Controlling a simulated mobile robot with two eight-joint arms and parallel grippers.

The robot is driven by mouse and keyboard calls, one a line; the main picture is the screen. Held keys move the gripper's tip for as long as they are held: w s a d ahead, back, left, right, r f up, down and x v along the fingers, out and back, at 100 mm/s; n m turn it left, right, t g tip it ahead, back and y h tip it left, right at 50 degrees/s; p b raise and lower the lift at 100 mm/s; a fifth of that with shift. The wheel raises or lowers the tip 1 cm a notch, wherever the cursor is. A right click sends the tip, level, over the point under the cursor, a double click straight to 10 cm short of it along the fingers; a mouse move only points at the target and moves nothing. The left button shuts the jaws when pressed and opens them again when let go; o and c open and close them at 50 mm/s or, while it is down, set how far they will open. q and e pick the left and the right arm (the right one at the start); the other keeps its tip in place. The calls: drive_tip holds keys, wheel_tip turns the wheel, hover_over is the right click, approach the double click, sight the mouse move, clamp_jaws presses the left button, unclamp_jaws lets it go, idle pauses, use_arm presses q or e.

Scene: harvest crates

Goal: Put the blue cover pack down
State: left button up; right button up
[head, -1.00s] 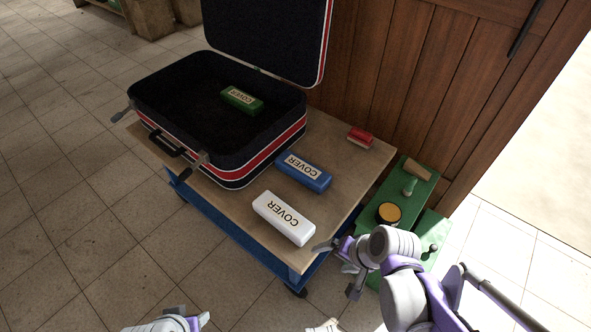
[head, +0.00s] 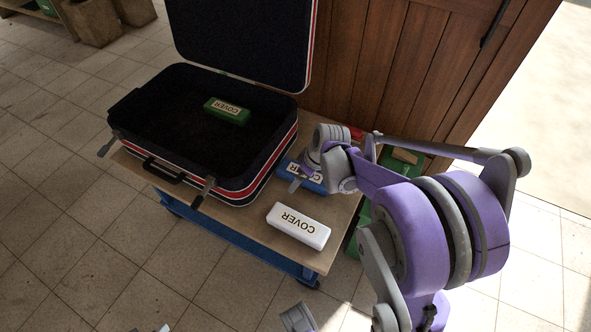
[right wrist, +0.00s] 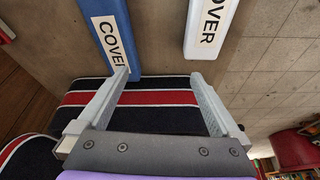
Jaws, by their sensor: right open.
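The blue cover pack (head: 315,187) lies flat on the cart top beside the open suitcase (head: 250,185). My right arm partly hides it in the head view; it also shows in the right wrist view (right wrist: 112,35). My right gripper (right wrist: 163,88) is open and empty. In the right wrist view its left fingertip overlaps the near end of the blue pack, and bare cart top and suitcase side show between the fingers. Whether it touches the pack I cannot tell. Only a sliver of what looks like my left gripper (head: 163,329) shows at the bottom edge of the head view.
A white cover pack (head: 298,226) lies in front of the blue one on the wooden cart top (head: 250,220). A green cover pack (head: 227,111) lies inside the suitcase. A red item (head: 356,133) sits behind my right arm. Green crates are partly hidden at the right.

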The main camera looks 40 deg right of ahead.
sight(287, 169)
drive_tip(key=shift+n+y, duration=0.3)
drive_tip(key=shift+n, duration=0.5)
drive_tip(key=w+d+f, duration=0.1)
drive_tip(key=d, duration=0.1)
drive_tip(key=w+d+p, duration=0.1)
drive_tip(key=d, duration=0.2)
drive_tip(key=w+d+f+p, duration=0.1)
drive_tip(key=d, duration=0.2)
drive_tip(key=shift+d+f, duration=0.25)
drive_tip(key=shift+f, duration=0.05)
drive_tip(key=shift+d+f, duration=0.15)
drive_tip(key=shift+f, duration=0.15)
drive_tip(key=x, duration=0.5)
drive_tip(key=shift+w+f+b, duration=0.1)
drive_tip(key=shift+w+b, duration=0.15)
drive_tip(key=shift+b, duration=0.15)
drive_tip(key=x, duration=0.5)
drive_tip(key=shift+w+b, duration=0.35)
drive_tip(key=shift+b, duration=0.05)
use_arm(q)
drive_tip(key=shift+r, duration=0.65)
use_arm(e)
drive_tip(key=c, duration=1.6)
